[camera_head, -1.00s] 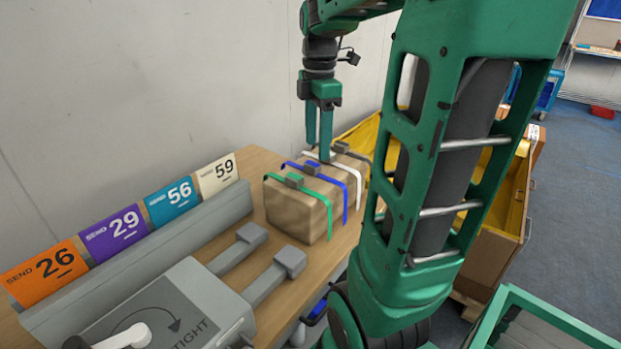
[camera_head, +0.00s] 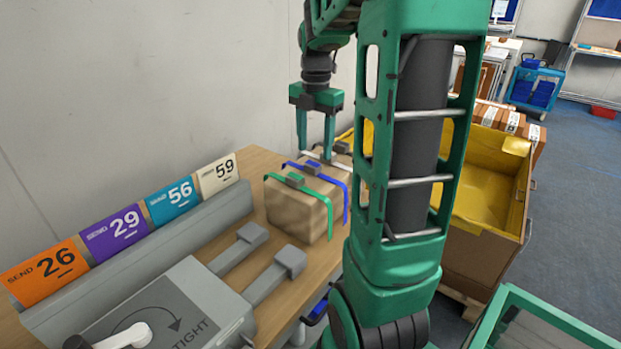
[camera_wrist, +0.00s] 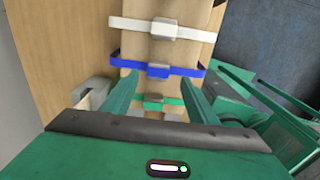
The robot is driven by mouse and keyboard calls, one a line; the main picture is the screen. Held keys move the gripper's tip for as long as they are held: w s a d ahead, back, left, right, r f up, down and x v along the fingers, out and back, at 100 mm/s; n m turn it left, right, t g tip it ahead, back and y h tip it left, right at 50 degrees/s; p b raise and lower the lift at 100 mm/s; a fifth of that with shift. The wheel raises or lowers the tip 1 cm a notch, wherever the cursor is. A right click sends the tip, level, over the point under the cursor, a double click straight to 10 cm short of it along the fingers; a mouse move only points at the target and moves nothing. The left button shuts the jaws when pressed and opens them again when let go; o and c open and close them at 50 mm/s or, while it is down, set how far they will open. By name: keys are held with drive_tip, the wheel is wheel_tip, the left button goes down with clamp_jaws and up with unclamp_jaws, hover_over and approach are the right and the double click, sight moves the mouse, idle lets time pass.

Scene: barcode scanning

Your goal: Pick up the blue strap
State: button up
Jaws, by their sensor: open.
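The blue strap (camera_head: 325,176) lies across a brown package (camera_head: 300,212) on the wooden bench, between a green strap (camera_head: 290,202) and a white strap (camera_head: 322,158). My gripper (camera_head: 316,152) points down over the package, open and empty. It also shows in the wrist view (camera_wrist: 165,85).
Coloured number plates (camera_head: 112,232) line the grey rail at the bench's left. A grey box with a white lever (camera_head: 125,338) and two grey bars stand in front of the package. A yellow-lined crate (camera_head: 490,185) stands to the right.

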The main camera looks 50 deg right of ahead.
sight(312, 164)
drive_tip(key=f, duration=0.5)
drive_tip(key=shift+w+a, duration=0.1)
drive_tip(key=shift+w, duration=0.15)
drive_tip(key=shift+c, duration=0.7)
